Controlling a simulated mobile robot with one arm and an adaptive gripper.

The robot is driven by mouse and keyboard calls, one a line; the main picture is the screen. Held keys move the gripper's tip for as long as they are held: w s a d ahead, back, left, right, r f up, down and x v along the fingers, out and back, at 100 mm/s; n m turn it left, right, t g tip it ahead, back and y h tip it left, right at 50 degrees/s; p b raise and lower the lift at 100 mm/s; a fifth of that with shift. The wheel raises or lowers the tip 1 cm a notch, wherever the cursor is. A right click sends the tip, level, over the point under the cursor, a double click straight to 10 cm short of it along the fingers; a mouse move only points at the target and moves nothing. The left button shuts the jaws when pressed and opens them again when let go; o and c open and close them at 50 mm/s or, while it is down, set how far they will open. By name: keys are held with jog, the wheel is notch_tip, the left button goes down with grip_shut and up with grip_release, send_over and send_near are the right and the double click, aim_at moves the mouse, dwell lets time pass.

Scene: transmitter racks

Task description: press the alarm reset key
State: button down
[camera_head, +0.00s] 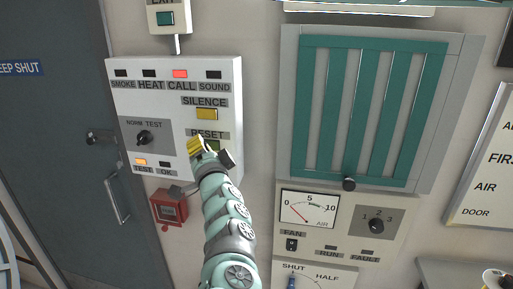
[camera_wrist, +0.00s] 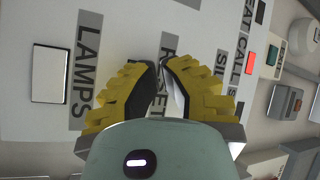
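The white alarm panel (camera_head: 174,95) is on the wall in the head view. Its RESET label (camera_head: 207,134) is at lower right, above the reset key (camera_head: 213,145), a yellow-green strip mostly covered by my gripper. My gripper (camera_head: 196,145) is in front of this corner, its yellow fingers at the key's left side. In the wrist view my gripper (camera_wrist: 160,66) has its fingertips almost together with nothing seen between them. The RESET lettering (camera_wrist: 168,50) is partly behind the fingers, and the key is hidden there. I cannot tell whether the fingertips touch the panel.
The yellow silence key (camera_head: 206,114) is just above. A rotary switch (camera_head: 143,138) is to the left. The CALL lamp (camera_head: 180,73) is lit red. A red call box (camera_head: 168,207) is below the panel. A white key (camera_wrist: 61,75) is beside LAMPS in the wrist view.

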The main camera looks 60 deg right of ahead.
jog(key=shift+w+d, duration=0.2)
dwell(0.4)
jog(key=shift+s, duration=0.15)
jog(key=shift+s+a+p, duration=0.3)
jog(key=shift+a+p, duration=0.3)
jog(key=shift+p, duration=0.25)
jog(key=shift+s+a+p, duration=0.3)
jog(key=shift+a+p, duration=0.45)
jog(key=shift+s+a+p, duration=0.35)
jog(key=shift+a+p, duration=0.4)
jog(key=shift+a, duration=0.05)
jog(key=shift+s+a+p, duration=0.3)
jog(key=shift+a+p, duration=0.45)
